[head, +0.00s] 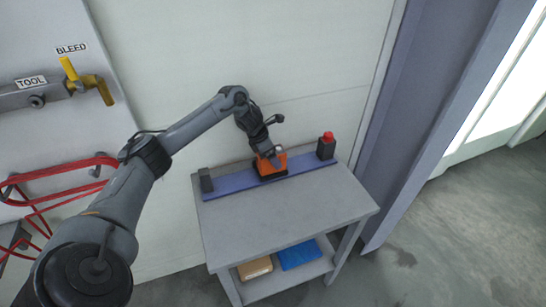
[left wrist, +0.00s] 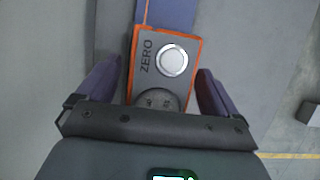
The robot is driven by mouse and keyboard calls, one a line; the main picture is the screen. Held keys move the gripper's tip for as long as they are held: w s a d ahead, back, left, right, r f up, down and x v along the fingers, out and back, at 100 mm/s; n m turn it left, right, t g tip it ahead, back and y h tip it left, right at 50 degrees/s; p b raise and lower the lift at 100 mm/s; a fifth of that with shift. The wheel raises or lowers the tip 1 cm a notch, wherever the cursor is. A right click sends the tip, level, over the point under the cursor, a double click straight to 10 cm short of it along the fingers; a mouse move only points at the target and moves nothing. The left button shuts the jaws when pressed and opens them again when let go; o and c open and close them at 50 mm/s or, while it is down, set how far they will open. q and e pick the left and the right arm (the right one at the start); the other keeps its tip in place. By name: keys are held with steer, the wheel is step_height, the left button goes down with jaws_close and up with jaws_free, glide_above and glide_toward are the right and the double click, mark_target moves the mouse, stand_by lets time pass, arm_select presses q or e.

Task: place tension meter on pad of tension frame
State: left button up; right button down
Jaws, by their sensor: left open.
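The tension meter (head: 281,161) is an orange box with a grey face. It appears to sit on a dark pad (head: 262,174) midway along the blue bar of the tension frame (head: 225,185); exact seating is hidden. In the left wrist view, the meter (left wrist: 145,75) shows its orange rim, the word ZERO, a round silver button (left wrist: 172,61) and a grey round knob (left wrist: 157,101). My left gripper (head: 270,153) is directly above the meter. Its fingers (left wrist: 160,75) are open, one on each side of the meter, with gaps visible. My right gripper is in neither view.
The frame has dark end blocks, the right one (head: 326,149) with a red top. It stands along the back of a grey table (head: 285,215). A tan box (head: 255,268) and blue box (head: 299,254) lie on its lower shelf. The front tabletop is clear.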

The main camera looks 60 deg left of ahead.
arm_select(q)
steer(key=p+v, duration=0.1)
steer(key=v, duration=0.9)
steer(key=shift+r, duration=0.2)
steer(key=shift+s+r, duration=0.1)
steer(key=shift+s, duration=0.05)
